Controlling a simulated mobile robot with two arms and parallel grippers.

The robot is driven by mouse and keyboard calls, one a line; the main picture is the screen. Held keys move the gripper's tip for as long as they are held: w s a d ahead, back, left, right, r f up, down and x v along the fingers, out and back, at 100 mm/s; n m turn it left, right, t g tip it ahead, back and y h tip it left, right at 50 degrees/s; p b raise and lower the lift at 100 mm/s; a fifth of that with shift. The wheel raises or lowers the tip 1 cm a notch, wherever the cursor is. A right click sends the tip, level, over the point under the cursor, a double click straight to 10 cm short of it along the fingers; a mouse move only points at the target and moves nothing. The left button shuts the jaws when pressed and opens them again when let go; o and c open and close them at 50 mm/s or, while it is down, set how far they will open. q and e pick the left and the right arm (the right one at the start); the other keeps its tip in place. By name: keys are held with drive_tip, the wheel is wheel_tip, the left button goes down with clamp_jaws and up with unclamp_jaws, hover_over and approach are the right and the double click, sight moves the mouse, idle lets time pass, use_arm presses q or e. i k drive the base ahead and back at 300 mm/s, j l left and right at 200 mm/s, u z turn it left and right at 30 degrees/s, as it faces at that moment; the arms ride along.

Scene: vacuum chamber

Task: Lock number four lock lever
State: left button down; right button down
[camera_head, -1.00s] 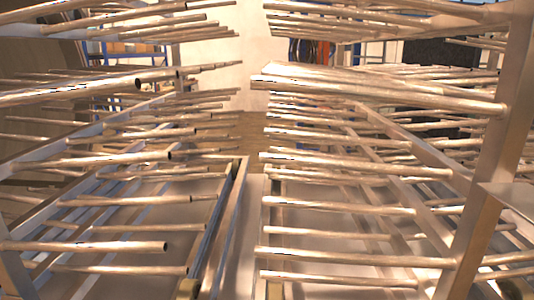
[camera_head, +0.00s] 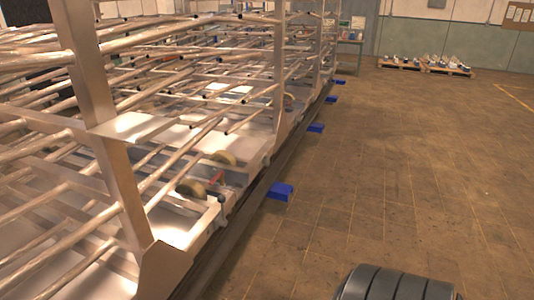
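No lock lever can be made out for certain. A small red part (camera_head: 216,179) shows low on the side of the metal rack (camera_head: 108,150), between two yellowish rollers, a nearer one (camera_head: 190,187) and a farther one (camera_head: 224,157). I cannot tell whether this red part is a lever, or its position. No number four marking is readable. Neither my left nor my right gripper is in view.
The rack with many rods fills the left. Blue blocks, the nearest one (camera_head: 281,191), line the floor along its dark base rail. The brown tiled floor (camera_head: 390,170) to the right is open. Pallets with small items (camera_head: 440,67) stand by the far wall.

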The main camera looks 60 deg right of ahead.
sight(222, 222)
drive_tip(key=z, duration=1.4)
